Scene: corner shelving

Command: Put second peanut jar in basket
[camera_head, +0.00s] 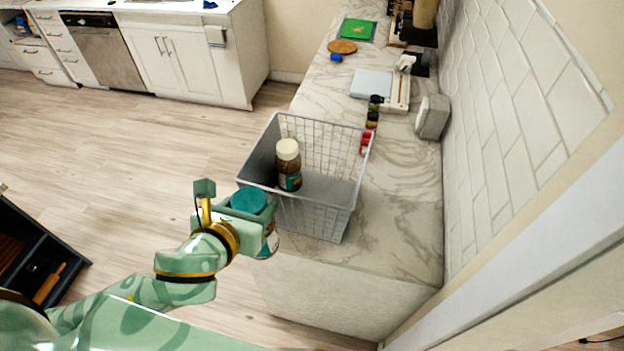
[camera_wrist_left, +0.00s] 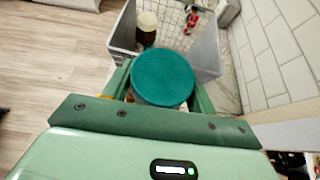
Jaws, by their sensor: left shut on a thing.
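My left gripper (camera_head: 228,205) is shut on a jar with a teal lid (camera_head: 248,200), held upright just outside the near left side of the wire basket (camera_head: 318,222). In the left wrist view the teal lid (camera_wrist_left: 163,77) sits between the fingers, and the jar's body is mostly hidden below it. The basket (camera_wrist_left: 207,55) shows just beyond it. Another jar, with a cream lid and dark contents (camera_head: 289,165), stands inside the basket toward its left; it also shows in the left wrist view (camera_wrist_left: 147,30). My right gripper is not in view.
The basket stands on a marble counter (camera_head: 400,200). Red and dark small containers (camera_head: 367,140) stand just behind it, with a white scale-like item (camera_head: 395,92) and a grey box (camera_head: 432,117) farther back. A tiled wall (camera_head: 500,130) bounds the right. The basket's right part is empty.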

